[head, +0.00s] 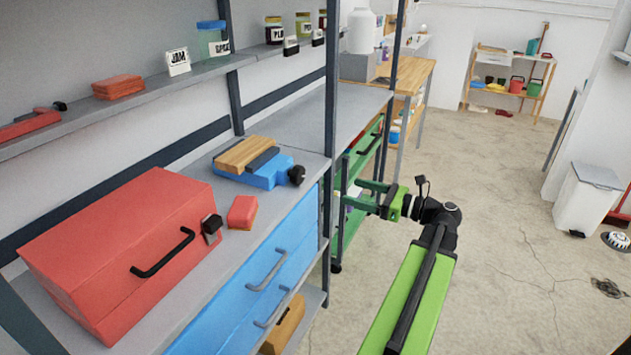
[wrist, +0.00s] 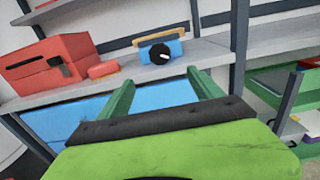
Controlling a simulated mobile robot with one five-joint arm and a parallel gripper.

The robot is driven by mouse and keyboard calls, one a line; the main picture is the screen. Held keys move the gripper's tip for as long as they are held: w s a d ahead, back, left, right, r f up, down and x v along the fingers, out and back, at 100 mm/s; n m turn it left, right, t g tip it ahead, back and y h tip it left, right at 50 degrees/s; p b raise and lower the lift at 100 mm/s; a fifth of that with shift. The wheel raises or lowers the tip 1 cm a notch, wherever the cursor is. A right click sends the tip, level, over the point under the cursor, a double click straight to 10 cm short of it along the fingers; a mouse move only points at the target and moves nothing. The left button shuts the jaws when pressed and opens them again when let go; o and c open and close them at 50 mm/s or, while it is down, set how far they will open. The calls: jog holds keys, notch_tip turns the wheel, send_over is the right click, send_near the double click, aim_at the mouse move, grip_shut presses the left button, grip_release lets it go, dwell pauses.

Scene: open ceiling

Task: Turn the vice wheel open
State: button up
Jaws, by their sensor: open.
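The blue vice (head: 262,174) stands on the grey shelf, with wooden jaw pieces (head: 246,153) on top. Its black wheel (head: 296,175) is on the side facing the aisle. In the wrist view the vice (wrist: 175,48) is ahead, with the round dark wheel (wrist: 160,56) facing me and a light mark on it. My gripper (head: 350,186) is to the right of the wheel, out over the aisle. In the wrist view its green fingers (wrist: 160,76) are spread and empty. The wheel appears beyond the fingertips, between them and slightly above, apart from them.
A red toolbox (head: 120,250) and a small red block (head: 242,212) stand on the same shelf, left of the vice. A dark shelf post (head: 329,130) rises right of the vice, near my gripper. Blue drawers (head: 255,285) are below. The floor (head: 510,230) at right is largely clear.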

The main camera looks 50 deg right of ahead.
aim_at(302, 177)
jog(key=x, duration=1.7)
jog(key=shift+w, duration=0.15)
